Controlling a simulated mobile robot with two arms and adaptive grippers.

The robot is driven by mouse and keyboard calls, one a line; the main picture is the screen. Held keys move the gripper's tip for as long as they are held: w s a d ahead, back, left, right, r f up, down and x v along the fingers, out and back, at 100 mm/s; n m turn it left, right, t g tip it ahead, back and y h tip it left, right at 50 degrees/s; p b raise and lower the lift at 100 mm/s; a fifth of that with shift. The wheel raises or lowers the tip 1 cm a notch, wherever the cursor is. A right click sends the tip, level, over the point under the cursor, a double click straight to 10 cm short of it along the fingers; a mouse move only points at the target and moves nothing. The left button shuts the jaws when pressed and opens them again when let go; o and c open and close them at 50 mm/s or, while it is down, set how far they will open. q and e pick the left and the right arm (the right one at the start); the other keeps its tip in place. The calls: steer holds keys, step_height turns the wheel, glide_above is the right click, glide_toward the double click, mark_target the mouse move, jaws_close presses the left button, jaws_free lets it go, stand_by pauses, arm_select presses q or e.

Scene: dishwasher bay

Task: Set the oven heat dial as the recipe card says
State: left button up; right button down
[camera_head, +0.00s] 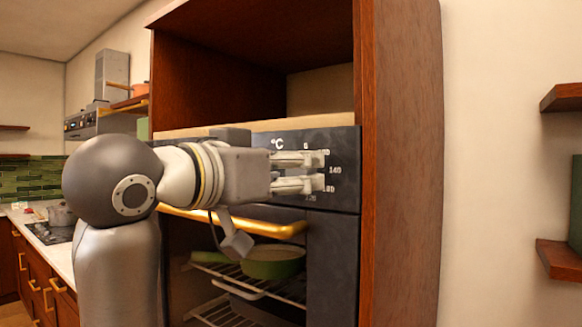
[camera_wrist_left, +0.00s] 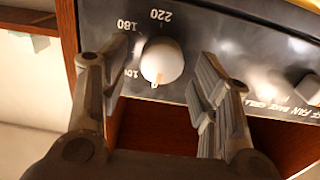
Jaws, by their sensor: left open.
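The oven's dark control panel (camera_head: 345,150) carries a °C mark and a ring of temperature numbers. In the head view my left gripper (camera_head: 324,170) is in front of this ring and hides the heat dial. In the left wrist view the heat dial (camera_wrist_left: 162,62) is a round cream knob with an orange mark, and 180 and 220 read beside it. My left gripper (camera_wrist_left: 163,55) is open, with one finger on each side of the dial. I cannot tell whether either finger touches it. No recipe card shows. My right gripper is out of view.
A second knob (camera_wrist_left: 308,90) with fan, bake and grill lettering is on the same panel. Below the panel are a gold oven handle (camera_head: 270,228) and a green pan (camera_head: 272,262) on a rack. The wooden cabinet side (camera_head: 402,170) stands close right of my gripper.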

arm_select(q)
steer(key=shift+w+d, duration=0.2)
steer(key=shift+w, duration=0.2)
steer(key=shift+c, duration=0.5)
steer(key=c, duration=0.9)
